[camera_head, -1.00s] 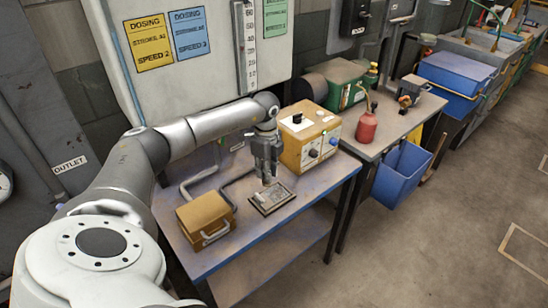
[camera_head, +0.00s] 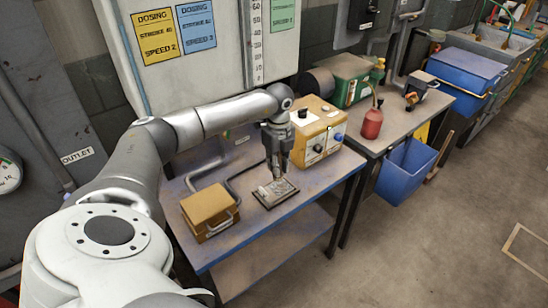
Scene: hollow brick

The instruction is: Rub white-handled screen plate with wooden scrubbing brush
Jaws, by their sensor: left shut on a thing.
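The screen plate (camera_head: 286,197) is a small flat rectangle with a dark rim and a greyish face, lying on the blue-edged workbench. A pale part, perhaps its white handle (camera_head: 263,191), shows at its left side. My left gripper (camera_head: 277,177) points down over the plate, its fingertips close to the surface. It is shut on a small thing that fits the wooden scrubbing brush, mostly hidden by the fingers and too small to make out. I cannot tell whether it touches the plate. My right gripper is not in view.
A tan case (camera_head: 209,211) stands left of the plate. A tan control box (camera_head: 318,134) with knobs stands behind it on the right. A second bench holds a red bottle (camera_head: 372,122). A blue bin (camera_head: 407,170) stands below. The bench's front strip is clear.

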